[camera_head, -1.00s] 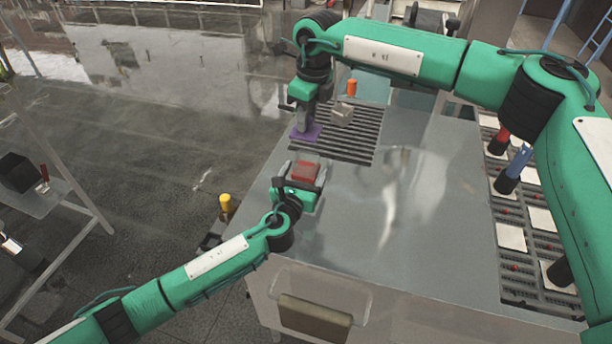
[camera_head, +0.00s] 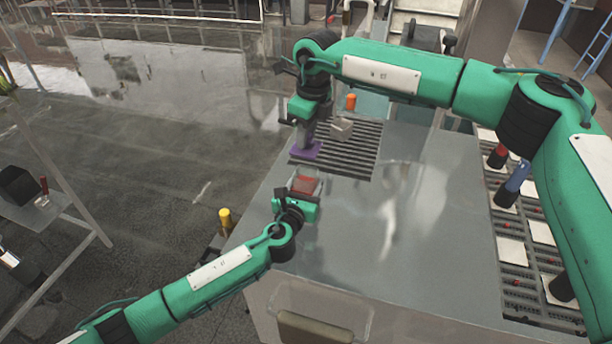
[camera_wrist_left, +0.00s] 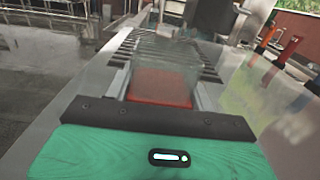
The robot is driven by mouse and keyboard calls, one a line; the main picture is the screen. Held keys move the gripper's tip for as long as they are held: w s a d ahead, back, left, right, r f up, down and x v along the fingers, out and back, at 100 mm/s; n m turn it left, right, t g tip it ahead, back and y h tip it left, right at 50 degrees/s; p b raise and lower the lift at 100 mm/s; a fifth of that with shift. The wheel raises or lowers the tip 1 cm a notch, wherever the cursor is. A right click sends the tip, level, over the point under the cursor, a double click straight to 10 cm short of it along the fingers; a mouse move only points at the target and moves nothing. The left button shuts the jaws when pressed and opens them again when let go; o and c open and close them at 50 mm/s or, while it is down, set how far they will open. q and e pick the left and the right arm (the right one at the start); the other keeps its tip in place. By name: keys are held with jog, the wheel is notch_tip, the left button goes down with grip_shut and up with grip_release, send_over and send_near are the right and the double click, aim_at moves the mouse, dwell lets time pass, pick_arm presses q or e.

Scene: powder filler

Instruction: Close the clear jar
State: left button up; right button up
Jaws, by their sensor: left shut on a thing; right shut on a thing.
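The clear jar (camera_head: 306,184) has red contents in its lower part. My left gripper (camera_head: 303,190) is shut on it, just over the near left part of the metal table. In the left wrist view the jar (camera_wrist_left: 162,80) sits between the two fingers, and its clear upper part looks open. A flat purple piece, which looks like a lid (camera_head: 305,151), is at the tip of my right gripper (camera_head: 306,140). The right gripper is shut on it, beyond the jar and near the left side of the slatted grate. The right fingertips are small and partly hidden.
The dark slatted grate (camera_head: 350,156) lies at the table's far end. A pale block (camera_head: 341,130) and an orange cylinder (camera_head: 351,101) stand there. The metal table (camera_head: 430,220) is clear in the middle. A rack with pale squares (camera_head: 512,250) is at right.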

aim_at(306, 149)
jog(key=shift+f, duration=2.25)
jog(key=shift+f, duration=0.9)
jog(key=shift+f, duration=0.6)
jog(key=o, duration=1)
jog(key=r, duration=0.8)
jog(key=d+r, duration=0.1)
jog(key=r, duration=0.3)
jog(key=shift+s, duration=0.35)
jog(key=shift+f, duration=0.1)
